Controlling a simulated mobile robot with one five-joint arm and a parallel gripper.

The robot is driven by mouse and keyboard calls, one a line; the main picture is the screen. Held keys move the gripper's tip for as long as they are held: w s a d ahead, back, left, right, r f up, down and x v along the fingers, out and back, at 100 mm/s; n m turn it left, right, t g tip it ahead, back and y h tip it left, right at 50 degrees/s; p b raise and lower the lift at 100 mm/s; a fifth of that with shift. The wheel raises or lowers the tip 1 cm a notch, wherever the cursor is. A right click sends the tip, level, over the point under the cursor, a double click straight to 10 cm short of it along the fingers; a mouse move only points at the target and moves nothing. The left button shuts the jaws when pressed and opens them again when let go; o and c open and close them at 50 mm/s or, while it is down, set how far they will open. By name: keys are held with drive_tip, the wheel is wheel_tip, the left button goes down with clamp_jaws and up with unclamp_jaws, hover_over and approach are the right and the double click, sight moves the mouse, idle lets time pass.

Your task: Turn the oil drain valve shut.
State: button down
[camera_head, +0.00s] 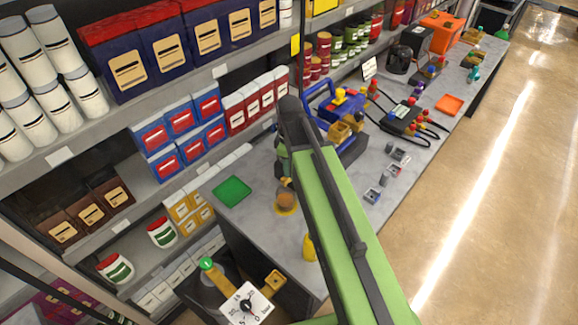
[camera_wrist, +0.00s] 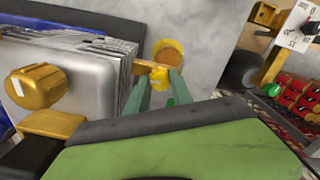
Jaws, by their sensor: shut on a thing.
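The vacuum pump (camera_head: 349,146) stands on the grey bench, blue with brass parts. In the wrist view its silver finned body (camera_wrist: 88,72) fills the left side. A short brass piece (camera_wrist: 151,65), which looks like the oil drain valve's handle, sticks out from the fins. My gripper (camera_wrist: 160,82) has its green fingers at this piece and is shut on it. In the head view my arm hides the valve, and only a little of my gripper (camera_head: 283,158) shows. An amber-brown round container with a yellow rim (camera_wrist: 168,53) is just beyond the fingers.
A large brass knob (camera_wrist: 38,86) juts from the pump. A green tray (camera_head: 232,190) and a yellow bottle (camera_head: 309,247) are on the bench. A gauge (camera_head: 246,305) stands by the near end. Stocked shelves line the left; the floor at right is clear.

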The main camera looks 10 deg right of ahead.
drive_tip(key=shift+m, duration=0.4)
drive_tip(key=m, duration=0.3)
drive_tip(key=shift+s+m, duration=0.1)
drive_tip(key=shift+m, duration=0.3)
drive_tip(key=m, duration=0.4)
drive_tip(key=shift+m, duration=0.3)
drive_tip(key=m, duration=0.4)
drive_tip(key=shift+m, duration=2.5)
drive_tip(key=c, duration=1.1)
unclamp_jaws()
